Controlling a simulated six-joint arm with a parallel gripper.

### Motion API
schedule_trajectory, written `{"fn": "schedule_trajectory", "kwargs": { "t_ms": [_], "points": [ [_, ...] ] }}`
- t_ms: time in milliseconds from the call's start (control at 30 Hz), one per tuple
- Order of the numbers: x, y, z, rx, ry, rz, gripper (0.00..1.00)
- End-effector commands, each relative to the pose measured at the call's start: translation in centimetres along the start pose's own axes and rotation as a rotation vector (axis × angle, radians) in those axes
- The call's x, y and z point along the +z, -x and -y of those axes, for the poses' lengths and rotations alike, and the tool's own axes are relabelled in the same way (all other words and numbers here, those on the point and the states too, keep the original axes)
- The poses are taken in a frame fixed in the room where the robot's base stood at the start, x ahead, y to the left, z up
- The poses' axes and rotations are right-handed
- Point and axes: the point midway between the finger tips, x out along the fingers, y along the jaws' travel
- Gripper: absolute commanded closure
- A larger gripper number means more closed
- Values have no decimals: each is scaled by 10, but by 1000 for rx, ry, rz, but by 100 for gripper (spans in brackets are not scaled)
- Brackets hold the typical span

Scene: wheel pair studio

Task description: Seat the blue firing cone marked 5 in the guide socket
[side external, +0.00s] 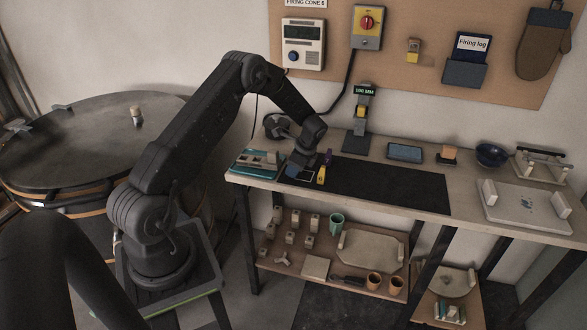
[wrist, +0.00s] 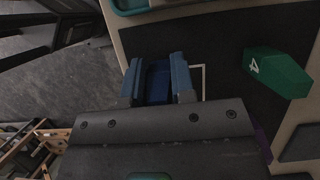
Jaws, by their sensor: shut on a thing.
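My gripper (side external: 298,166) is low over the left end of the black mat in the side external view. In the wrist view my gripper (wrist: 158,92) is shut on a blue piece (wrist: 158,78), which I take as the blue firing cone. Its mark does not show. A white outline (wrist: 201,82) on the mat is partly hidden behind the gripper; it also shows in the side external view (side external: 306,176). A teal-based fixture (side external: 257,164) stands left of the gripper, and a teal edge shows at the top of the wrist view (wrist: 128,5). I cannot tell for sure which part is the guide socket.
A green cone marked 4 (wrist: 278,73) lies right of the gripper in the wrist view. A yellow piece (side external: 321,175) and a purple piece (side external: 328,157) are close by on the right. A cone stand (side external: 362,125) is behind. The black mat (side external: 390,183) is clear farther right.

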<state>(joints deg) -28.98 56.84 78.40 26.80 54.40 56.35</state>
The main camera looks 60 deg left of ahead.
Motion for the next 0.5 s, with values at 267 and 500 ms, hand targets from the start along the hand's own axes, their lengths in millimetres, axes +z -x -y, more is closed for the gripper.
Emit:
{"fn": "schedule_trajectory", "kwargs": {
  "t_ms": [267,500],
  "points": [
    [-1,-3,0,0,0,0,100],
    [-1,-3,0,-1,0,0,56]
  ]
}}
